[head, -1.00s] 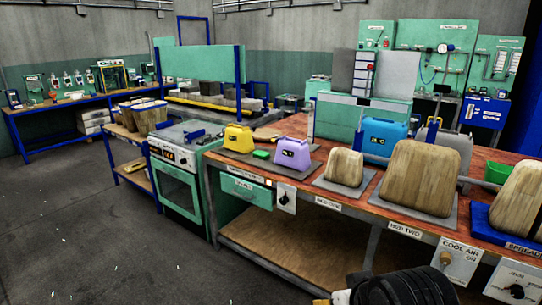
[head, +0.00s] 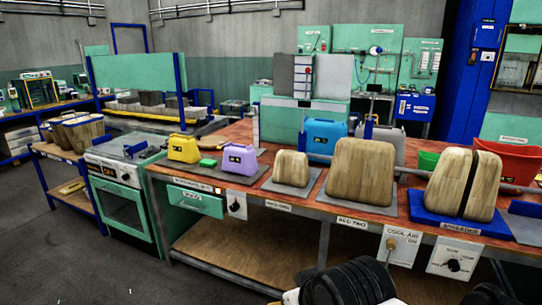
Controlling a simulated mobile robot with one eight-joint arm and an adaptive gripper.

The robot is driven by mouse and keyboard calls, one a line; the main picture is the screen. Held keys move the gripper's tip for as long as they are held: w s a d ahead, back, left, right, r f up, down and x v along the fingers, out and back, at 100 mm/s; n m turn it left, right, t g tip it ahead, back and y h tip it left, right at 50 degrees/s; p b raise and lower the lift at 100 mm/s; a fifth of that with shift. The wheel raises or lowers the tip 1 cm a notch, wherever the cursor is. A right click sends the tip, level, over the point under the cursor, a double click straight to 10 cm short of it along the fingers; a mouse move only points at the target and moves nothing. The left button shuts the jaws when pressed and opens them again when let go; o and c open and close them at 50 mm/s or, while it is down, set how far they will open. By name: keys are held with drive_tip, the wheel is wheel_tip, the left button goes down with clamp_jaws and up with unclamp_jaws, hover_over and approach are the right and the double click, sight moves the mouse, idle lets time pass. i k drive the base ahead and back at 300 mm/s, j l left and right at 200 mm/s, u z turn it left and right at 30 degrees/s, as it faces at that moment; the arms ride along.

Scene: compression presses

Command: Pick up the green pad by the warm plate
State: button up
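A small bright green pad (head: 208,162) lies on the left part of the long bench, between a yellow block-shaped unit (head: 184,149) and a purple one (head: 239,159). A dark flat plate (head: 223,177) lies under and around these; I cannot read whether its front label names it the warm plate. Part of my arm (head: 350,285), black and ribbed, shows at the bottom edge, well short of the pad. My gripper's fingers are not in view.
Wooden blocks (head: 291,168) stand on plates along the bench (head: 410,205), with a blue unit (head: 324,138) behind. A green oven (head: 124,195) stands left of the bench. A red bin (head: 508,162) is at the right. The floor at front left is clear.

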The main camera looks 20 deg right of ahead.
sight(208, 164)
drive_tip(key=i+j, duration=0.1)
drive_tip(key=i, duration=0.45)
drive_tip(key=i+j+z, duration=0.1)
drive_tip(key=i, duration=0.45)
drive_tip(key=i+j+z, duration=0.1)
drive_tip(key=i, duration=0.45)
drive_tip(key=i+j, duration=0.25)
drive_tip(key=i, duration=0.25)
drive_tip(key=i+j+z, duration=0.1)
drive_tip(key=i, duration=0.45)
drive_tip(key=i+j, duration=0.3)
drive_tip(key=i, duration=0.25)
drive_tip(key=z, duration=0.05)
